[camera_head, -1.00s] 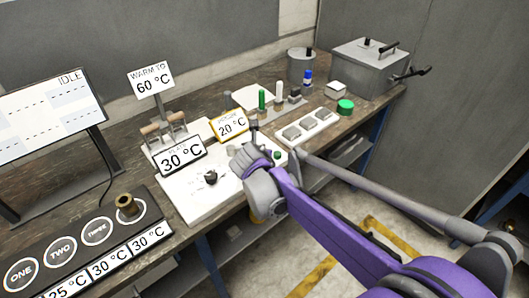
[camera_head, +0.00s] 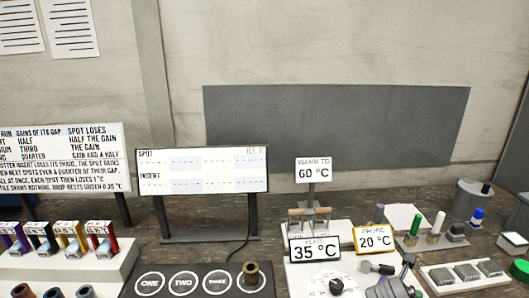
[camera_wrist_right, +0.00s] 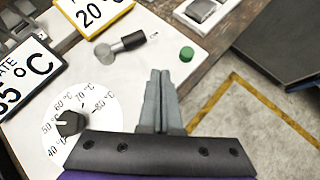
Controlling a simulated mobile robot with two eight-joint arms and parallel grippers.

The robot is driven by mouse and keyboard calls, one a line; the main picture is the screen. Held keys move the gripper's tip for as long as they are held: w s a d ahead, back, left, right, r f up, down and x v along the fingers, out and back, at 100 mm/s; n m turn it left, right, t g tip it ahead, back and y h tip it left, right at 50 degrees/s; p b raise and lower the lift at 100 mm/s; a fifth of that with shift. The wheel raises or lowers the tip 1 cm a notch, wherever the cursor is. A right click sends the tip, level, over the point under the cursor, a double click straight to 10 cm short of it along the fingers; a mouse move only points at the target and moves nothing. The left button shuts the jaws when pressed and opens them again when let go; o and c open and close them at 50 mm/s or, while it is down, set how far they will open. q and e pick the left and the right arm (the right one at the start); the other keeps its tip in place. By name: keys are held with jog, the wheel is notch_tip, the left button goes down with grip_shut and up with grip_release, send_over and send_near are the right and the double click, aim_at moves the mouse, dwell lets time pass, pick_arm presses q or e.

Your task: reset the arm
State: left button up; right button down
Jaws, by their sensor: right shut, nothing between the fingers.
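A white plate unit (camera_head: 300,277) stands on the bench with a black dial knob (camera_wrist_right: 70,123) on a temperature scale. Its plate sign (camera_head: 314,248) reads 35 °C and the yellow-framed probe sign (camera_head: 375,238) reads 20 °C. A small dark lever with a grey round end (camera_wrist_right: 120,46) and a green button (camera_wrist_right: 186,54) also sit on the unit. My right gripper (camera_wrist_right: 160,74) is shut and empty, with its fingertips near the lever and button, right of the dial. My left gripper is not in view.
A sign reading WARM TO 60 °C (camera_head: 313,171) stands behind the unit. A display (camera_head: 203,170) with SPOT and INSERT rows and a black pad with numbered circles (camera_head: 265,290) are to the left. Vials and a grey pot (camera_head: 470,200) stand to the right.

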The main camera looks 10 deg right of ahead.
jog(key=s+a+f+m+y, duration=0.3)
jog(key=s+a+m, duration=0.5)
jog(key=a+m, duration=0.3)
jog(key=s+a+f+m+g+y, duration=0.1)
jog(key=s+a+f+m+y, duration=0.3)
jog(key=s+a+m, duration=0.5)
jog(key=a+f+m, duration=0.1)
jog(key=a+m, duration=0.1)
jog(key=m, duration=0.3)
jog(key=shift+f, duration=0.35)
